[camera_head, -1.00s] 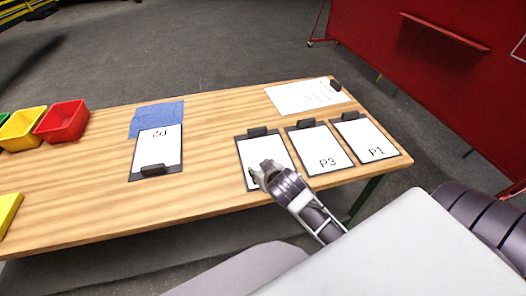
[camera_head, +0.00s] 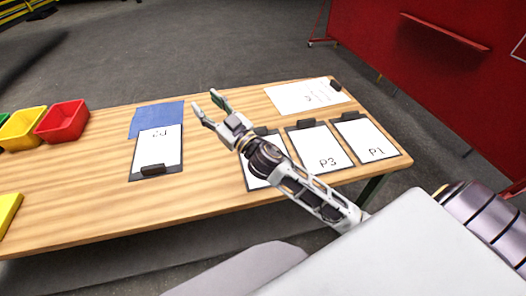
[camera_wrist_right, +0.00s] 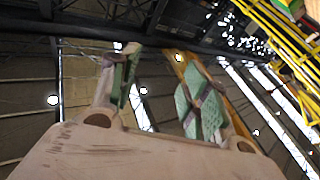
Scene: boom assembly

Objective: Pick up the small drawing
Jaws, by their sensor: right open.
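Several small clipboards with white drawing sheets lie on the wooden table. One marked P3 (camera_head: 321,144) and one marked P1 (camera_head: 366,139) are at the right; another clipboard (camera_head: 259,180) left of P3 is largely hidden by my right arm. A clipboard marked P2 (camera_head: 157,147) lies further left, upside down to me. A larger white drawing sheet (camera_head: 302,97) lies at the back right. My right gripper (camera_head: 206,100) is open and empty, raised over the table between P2 and the partly hidden clipboard. In the wrist view its fingers are apart against the ceiling. My left gripper is out of view.
A blue sheet (camera_head: 158,115) lies beside P2, partly under its clipboard. Red (camera_head: 63,121) and yellow (camera_head: 22,130) bins stand at the table's left end, with a green one at the picture's edge. Bare wood (camera_head: 205,160) shows between P2 and the other clipboards.

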